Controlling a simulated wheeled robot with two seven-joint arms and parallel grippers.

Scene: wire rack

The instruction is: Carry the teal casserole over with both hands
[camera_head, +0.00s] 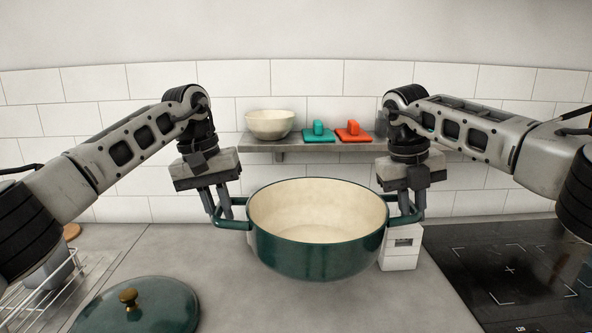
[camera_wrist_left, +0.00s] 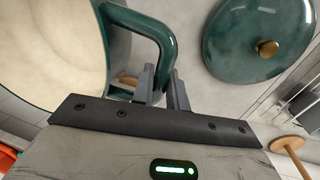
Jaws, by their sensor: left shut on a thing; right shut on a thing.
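The teal casserole (camera_head: 318,255) is an open pot with a cream inside and a loop handle on each side. It is upright and appears held above the counter in the head view. My left gripper (camera_head: 224,216) is shut on its left handle (camera_head: 233,225). My right gripper (camera_head: 408,214) is shut on its right handle. In the left wrist view my left gripper (camera_wrist_left: 161,90) has its fingers at the teal handle (camera_wrist_left: 150,32), with the pot's cream inside at the left. The teal lid (camera_head: 136,308) with a brass knob lies apart on the counter, front left.
A wire rack (camera_head: 45,290) stands at the left. A black cooktop (camera_head: 515,270) is at the right. A wall shelf (camera_head: 290,146) holds a cream bowl (camera_head: 270,124) and teal and orange items.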

